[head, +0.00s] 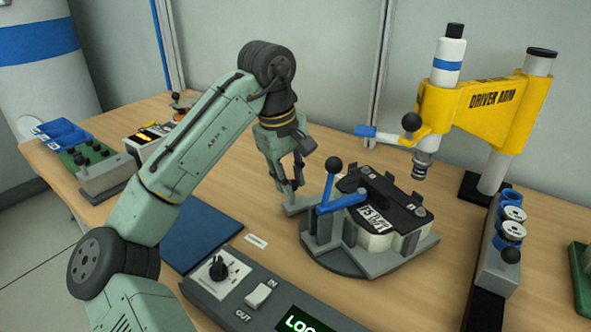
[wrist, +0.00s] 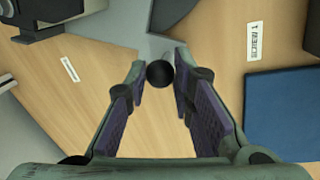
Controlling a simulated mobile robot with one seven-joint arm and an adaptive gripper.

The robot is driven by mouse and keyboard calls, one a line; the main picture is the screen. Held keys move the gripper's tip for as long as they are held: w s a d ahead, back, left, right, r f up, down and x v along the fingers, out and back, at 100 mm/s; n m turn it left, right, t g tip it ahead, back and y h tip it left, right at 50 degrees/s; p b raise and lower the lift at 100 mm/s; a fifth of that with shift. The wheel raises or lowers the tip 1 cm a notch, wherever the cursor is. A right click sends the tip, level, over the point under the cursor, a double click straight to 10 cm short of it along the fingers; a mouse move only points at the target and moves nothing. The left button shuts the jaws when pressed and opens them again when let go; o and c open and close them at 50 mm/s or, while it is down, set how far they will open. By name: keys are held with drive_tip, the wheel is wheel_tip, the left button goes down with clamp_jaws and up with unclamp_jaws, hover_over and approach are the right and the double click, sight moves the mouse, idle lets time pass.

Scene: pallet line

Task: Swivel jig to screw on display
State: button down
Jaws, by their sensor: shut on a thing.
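The jig (head: 340,262) is a dark round turntable on the bench. It carries a pale block with a black top (head: 375,205), and a blue clamp lever (head: 343,203) lies across its left side. A grey bar (head: 298,205) sticks out from the jig's left edge. My gripper (head: 291,193) points down at this bar's outer end. In the wrist view a black ball knob (wrist: 159,74) sits between the fingertips, and the fingers are shut on it. The display (head: 305,322) on the grey control box shows green letters "LOC", cut off by the picture edge.
The yellow driver arm (head: 490,105) stands behind the jig, its driver tip above the jig's right side. A blue mat (head: 200,236) and a "SCREW 1" label (wrist: 255,41) lie left of the jig. A grey rack (head: 497,262) stands to the right.

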drive_tip(key=shift+s+a+r+n+p, duration=0.1)
drive_tip(key=shift+s+a+n+p, duration=0.15)
drive_tip(key=shift+s+n+p, duration=0.45)
drive_tip(key=shift+s+a+n+p, duration=0.2)
drive_tip(key=shift+s+n+p, duration=0.2)
drive_tip(key=shift+s+n, duration=0.55)
drive_tip(key=shift+s+n+t+y+p, duration=0.35)
drive_tip(key=shift+s+n+p, duration=0.6)
drive_tip(key=shift+s, duration=0.75)
drive_tip(key=shift+s+f, duration=0.1)
drive_tip(key=shift+f, duration=0.1)
drive_tip(key=c, duration=1.4)
unclamp_jaws()
drive_tip(key=shift+r, duration=0.1)
wheel_tip(320, 180, up, 12)
drive_tip(key=s, duration=0.2)
drive_tip(key=shift+a, duration=0.35)
